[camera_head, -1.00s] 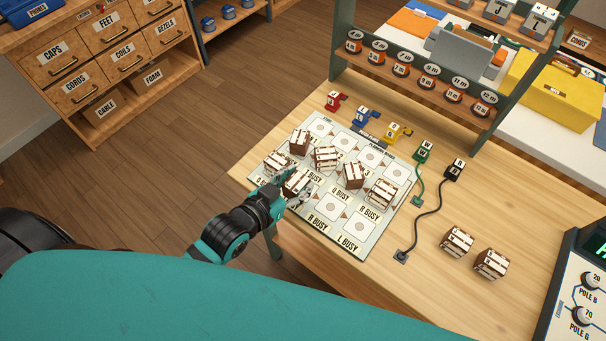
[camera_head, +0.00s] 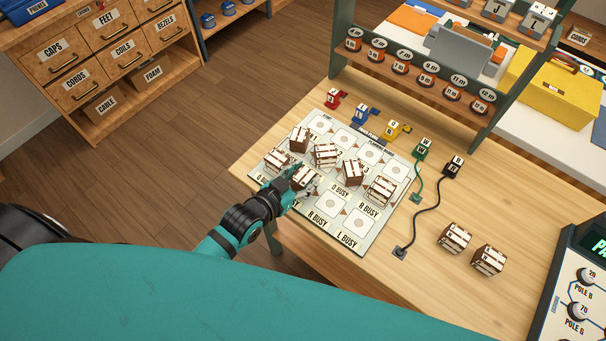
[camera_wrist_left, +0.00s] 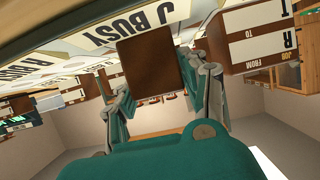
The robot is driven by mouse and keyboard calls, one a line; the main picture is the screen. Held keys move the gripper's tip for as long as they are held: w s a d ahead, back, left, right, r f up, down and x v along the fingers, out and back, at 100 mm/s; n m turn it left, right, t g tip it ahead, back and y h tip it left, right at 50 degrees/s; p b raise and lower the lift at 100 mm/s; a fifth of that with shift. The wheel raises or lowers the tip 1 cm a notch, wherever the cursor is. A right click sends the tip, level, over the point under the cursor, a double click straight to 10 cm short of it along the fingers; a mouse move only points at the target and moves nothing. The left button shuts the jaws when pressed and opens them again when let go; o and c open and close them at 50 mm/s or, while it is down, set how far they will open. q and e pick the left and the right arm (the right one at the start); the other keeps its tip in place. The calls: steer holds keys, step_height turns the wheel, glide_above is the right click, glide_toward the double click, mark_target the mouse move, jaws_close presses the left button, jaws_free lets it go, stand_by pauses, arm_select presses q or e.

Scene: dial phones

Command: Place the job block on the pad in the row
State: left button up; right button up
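My left gripper (camera_head: 304,183) has its fingers on both sides of a brown and white job block (camera_head: 305,177), over the front part of the planning board (camera_head: 352,246). In the left wrist view the block's plain brown face (camera_wrist_left: 150,65) shows between the two fingers (camera_wrist_left: 160,100), near the "J BUSY" lettering. Whether the block touches the board is unclear. Other job blocks stand on the board, at the left (camera_head: 276,160), back left (camera_head: 299,139), middle (camera_head: 326,155), right of middle (camera_head: 353,172) and right (camera_head: 382,190). Bare pads (camera_head: 360,223) show at the front right. My right gripper is out of view.
Two more blocks (camera_head: 456,238) (camera_head: 489,261) stand on the wooden table (camera_head: 420,285) at the right. Red, blue, yellow, green and black plugs line the board's back and right; a black cord (camera_head: 427,213) lies there. A dial console (camera_head: 580,290) stands at far right.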

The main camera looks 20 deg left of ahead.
arm_select(q)
steer(key=o, duration=0.3)
steer(key=shift+o, duration=0.2)
steer(key=shift+r, duration=0.1)
steer(key=b+v, duration=0.1)
steer(key=v, duration=1.1)
steer(key=s+a+f+n+g+y, duration=0.1)
steer(key=s+a+f+g+y, duration=0.15)
steer(key=f, duration=1.15)
steer(key=s+a+f+g+y, duration=0.1)
steer(key=s+a+f+g, duration=0.25)
steer(key=f, duration=1.05)
steer(key=s+f+g+y, duration=0.1)
steer(key=s+f+g, duration=0.4)
steer(key=s+f, duration=1.2)
steer(key=s, duration=0.4)
steer(key=shift+a+f+n+g, duration=0.25)
steer(key=shift+n+g, duration=0.05)
